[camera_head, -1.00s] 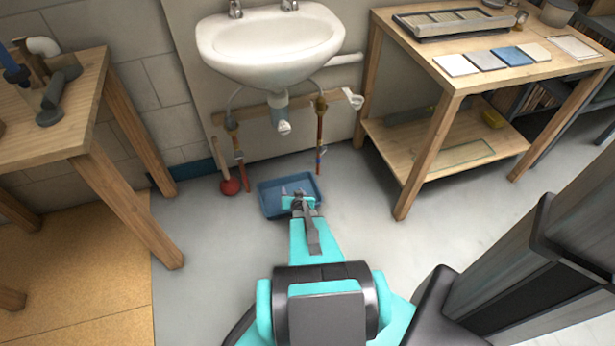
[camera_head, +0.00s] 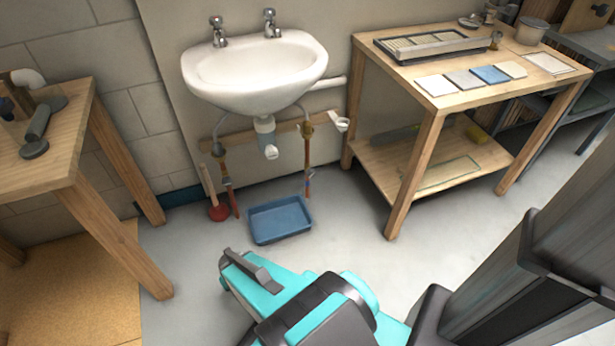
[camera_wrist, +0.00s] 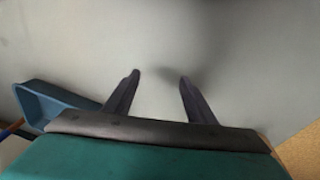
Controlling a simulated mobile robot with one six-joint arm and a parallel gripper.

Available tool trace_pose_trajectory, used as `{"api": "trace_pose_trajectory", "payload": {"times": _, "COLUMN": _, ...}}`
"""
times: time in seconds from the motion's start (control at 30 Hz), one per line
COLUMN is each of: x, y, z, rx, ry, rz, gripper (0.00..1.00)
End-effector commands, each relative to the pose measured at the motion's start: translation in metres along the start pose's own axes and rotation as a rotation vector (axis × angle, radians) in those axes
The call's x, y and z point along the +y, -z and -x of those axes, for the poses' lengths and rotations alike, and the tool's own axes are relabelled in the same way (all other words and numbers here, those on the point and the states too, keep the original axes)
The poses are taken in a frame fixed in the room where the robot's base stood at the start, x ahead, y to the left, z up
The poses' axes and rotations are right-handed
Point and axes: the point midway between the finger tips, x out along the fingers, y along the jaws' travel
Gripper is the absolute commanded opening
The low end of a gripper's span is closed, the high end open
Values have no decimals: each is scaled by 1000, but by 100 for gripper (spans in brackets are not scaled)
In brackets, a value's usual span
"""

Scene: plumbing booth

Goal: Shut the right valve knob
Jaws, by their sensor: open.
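The right valve (camera_head: 306,130) is a small brass-coloured fitting on the right copper pipe under the sink, in front of a wooden rail. Its knob is too small to make out clearly, and so is its setting. The left valve (camera_head: 218,150) is on the left pipe. My gripper (camera_wrist: 160,76) is open and empty in the wrist view, with bare grey floor between its fingers. In the head view it is low, in front of the blue tray and left of it, well apart from the valves. Neither valve shows in the wrist view.
The blue tray (camera_head: 280,221) lies on the floor below the sink (camera_head: 255,75). A red plunger (camera_head: 218,211) stands left of it. Wooden tables stand on the left (camera_head: 62,150) and right (camera_head: 430,105). A white fitting (camera_head: 342,124) is right of the valve. Floor before the tray is clear.

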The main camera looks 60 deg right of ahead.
Motion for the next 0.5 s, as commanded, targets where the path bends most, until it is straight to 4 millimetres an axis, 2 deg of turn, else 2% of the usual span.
{"api": "trace_pose_trajectory", "payload": {"times": 0.03, "x": -12, "y": -14, "z": 7, "rx": -41, "ry": 3, "rz": 40, "gripper": 51}}
{"api": "trace_pose_trajectory", "payload": {"times": 0.2, "x": -44, "y": -64, "z": 29, "rx": -193, "ry": 13, "rz": 165, "gripper": 51}}
{"api": "trace_pose_trajectory", "payload": {"times": 0.4, "x": -71, "y": -122, "z": 59, "rx": -365, "ry": 28, "rz": 313, "gripper": 51}}
{"api": "trace_pose_trajectory", "payload": {"times": 0.5, "x": -80, "y": -144, "z": 72, "rx": -432, "ry": 35, "rz": 370, "gripper": 51}}
